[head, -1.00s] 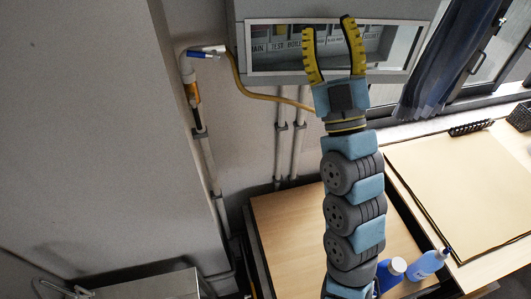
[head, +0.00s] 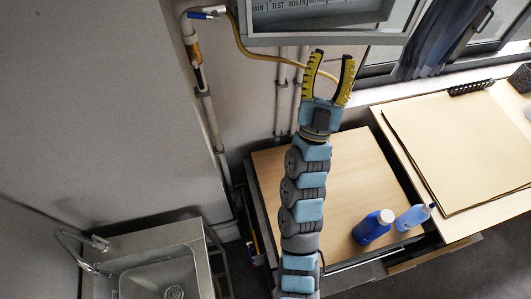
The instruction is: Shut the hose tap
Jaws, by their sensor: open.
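The hose tap, with its blue lever (head: 200,14), sits at the top left of the head view, on a bend of the white wall pipe. The lever lies roughly along the short horizontal piece of pipe. A yellow hose (head: 241,42) runs from the tap down and right, passing behind my gripper. My gripper (head: 333,54) is open and empty, its yellow fingers pointing up in the picture. It is well to the right of the tap, apart from it, just below the grey panel box.
The grey panel box (head: 300,36) hangs at the top, cut off by the frame. A wooden-topped cabinet (head: 270,185) bears a blue bottle (head: 373,227) and a spray bottle (head: 414,216). A metal sink (head: 208,262) stands lower left. A desk with a large sheet (head: 465,145) is right.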

